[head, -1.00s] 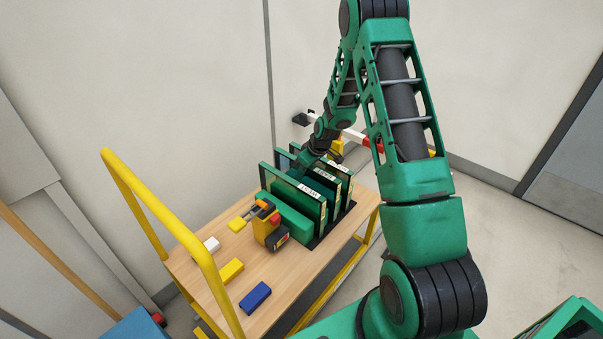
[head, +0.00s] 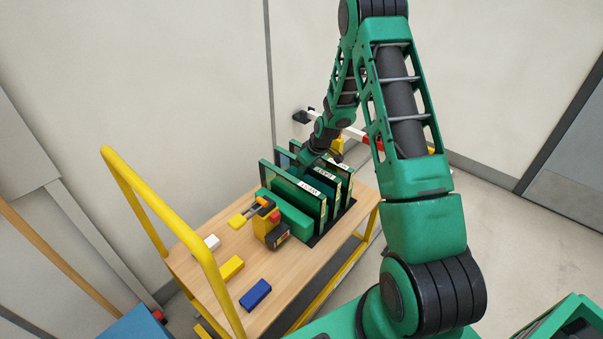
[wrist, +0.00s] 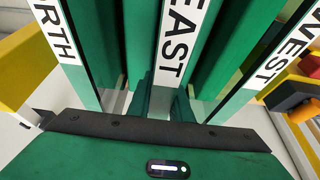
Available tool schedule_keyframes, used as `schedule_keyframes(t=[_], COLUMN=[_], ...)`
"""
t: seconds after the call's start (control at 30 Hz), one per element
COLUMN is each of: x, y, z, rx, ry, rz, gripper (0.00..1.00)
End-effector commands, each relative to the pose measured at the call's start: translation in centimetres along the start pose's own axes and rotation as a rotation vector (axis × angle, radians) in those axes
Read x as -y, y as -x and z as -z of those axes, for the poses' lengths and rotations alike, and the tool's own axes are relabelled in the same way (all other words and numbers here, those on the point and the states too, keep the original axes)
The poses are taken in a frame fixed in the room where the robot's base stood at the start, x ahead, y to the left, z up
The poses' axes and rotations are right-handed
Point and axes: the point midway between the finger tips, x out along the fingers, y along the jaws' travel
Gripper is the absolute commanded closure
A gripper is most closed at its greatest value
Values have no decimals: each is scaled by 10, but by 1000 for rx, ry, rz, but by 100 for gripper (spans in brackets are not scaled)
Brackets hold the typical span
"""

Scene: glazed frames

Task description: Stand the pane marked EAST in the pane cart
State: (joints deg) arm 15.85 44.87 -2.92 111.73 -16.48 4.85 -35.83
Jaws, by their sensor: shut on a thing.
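The pane marked EAST (wrist: 173,45) stands upright in the middle of the wrist view. My gripper (wrist: 163,102) is shut on it, with a finger on each side. In the head view the EAST pane (head: 325,173) is the middle one of three on the pane cart (head: 293,268), a wooden deck with yellow rails. The NORTH pane (wrist: 75,60) is to its left and the WEST pane (wrist: 245,95) to its right in the wrist view. The gripper's tips are hidden behind panes in the head view, and I cannot tell how the EAST pane's lower edge is seated.
A green block (head: 290,217) lies beside the WEST pane. A yellow and black tool (head: 270,226), a blue block (head: 256,294), a yellow block (head: 231,268) and a white block (head: 208,243) lie on the deck. A yellow handle (head: 180,235) rises at its near end. Walls stand behind.

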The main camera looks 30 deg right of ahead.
Motion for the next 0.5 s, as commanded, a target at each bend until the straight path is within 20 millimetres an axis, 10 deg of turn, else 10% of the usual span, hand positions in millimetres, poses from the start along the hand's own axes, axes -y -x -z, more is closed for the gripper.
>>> schedule_keyframes(t=[0.5], x=[-1], y=[-3], z=[0], rx=[-4], ry=[1], rz=[-1], gripper=[100])
